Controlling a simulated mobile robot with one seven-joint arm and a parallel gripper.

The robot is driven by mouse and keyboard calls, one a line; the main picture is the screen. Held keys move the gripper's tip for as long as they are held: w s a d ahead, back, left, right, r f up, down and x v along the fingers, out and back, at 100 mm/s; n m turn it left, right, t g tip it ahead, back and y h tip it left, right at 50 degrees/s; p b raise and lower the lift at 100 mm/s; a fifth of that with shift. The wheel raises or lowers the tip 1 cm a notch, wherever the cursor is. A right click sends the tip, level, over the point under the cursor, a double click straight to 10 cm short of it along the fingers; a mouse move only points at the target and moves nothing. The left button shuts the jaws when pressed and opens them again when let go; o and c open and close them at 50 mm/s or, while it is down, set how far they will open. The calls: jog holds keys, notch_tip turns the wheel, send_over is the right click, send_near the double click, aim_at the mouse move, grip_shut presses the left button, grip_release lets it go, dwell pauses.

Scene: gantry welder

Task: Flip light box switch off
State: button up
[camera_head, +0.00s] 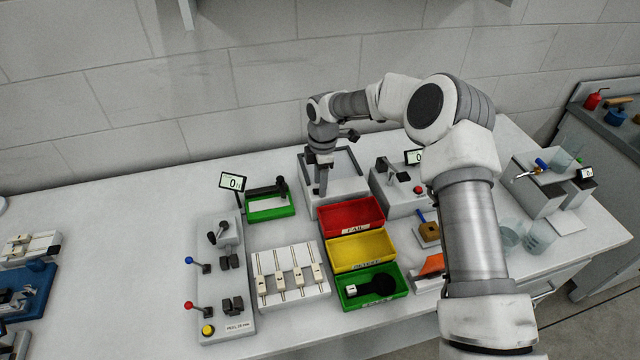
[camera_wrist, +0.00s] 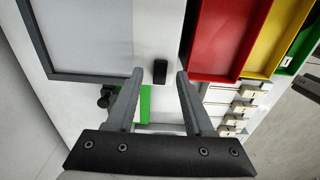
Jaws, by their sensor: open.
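The light box (camera_head: 350,187) is a white box with a dark-framed pale panel, at the back middle of the bench in the head view. In the wrist view its panel (camera_wrist: 88,35) is at upper left; I cannot tell whether it is lit. The black switch (camera_wrist: 160,72) sits on the white face beside the panel. My gripper (camera_wrist: 159,73) is open and empty, and the switch appears between its fingertips in the wrist view. In the head view my gripper (camera_head: 321,190) points down at the light box's left part and hides the switch.
Red (camera_head: 351,216), yellow (camera_head: 360,250) and green (camera_head: 371,287) bins stand in front of the light box. A rack of white sliders (camera_head: 290,275) lies nearer the front.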

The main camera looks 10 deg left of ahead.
notch_tip(320, 180, up, 16)
jog(key=b, duration=0.1)
jog(key=shift+d+r, duration=0.25)
jog(key=shift+d, duration=0.05)
jog(key=shift+w, duration=0.1)
jog(key=s+d+r+m+t+h, duration=0.1)
jog(key=s+d+r+m+t, duration=0.2)
jog(key=s+d+r+m, duration=1.05)
jog(key=s+d+m+t, duration=0.1)
jog(key=s+d+m, duration=0.4)
jog(key=s, duration=0.4)
jog(key=s+d+f+m+t, duration=0.1)
jog(key=s+d+m, duration=0.3)
jog(key=s+d, duration=0.3)
jog(key=s, duration=0.3)
jog(key=shift+d+m+t+y, duration=0.3)
jog(key=shift+d+m+t, duration=0.05)
jog(key=shift+d+t, duration=0.05)
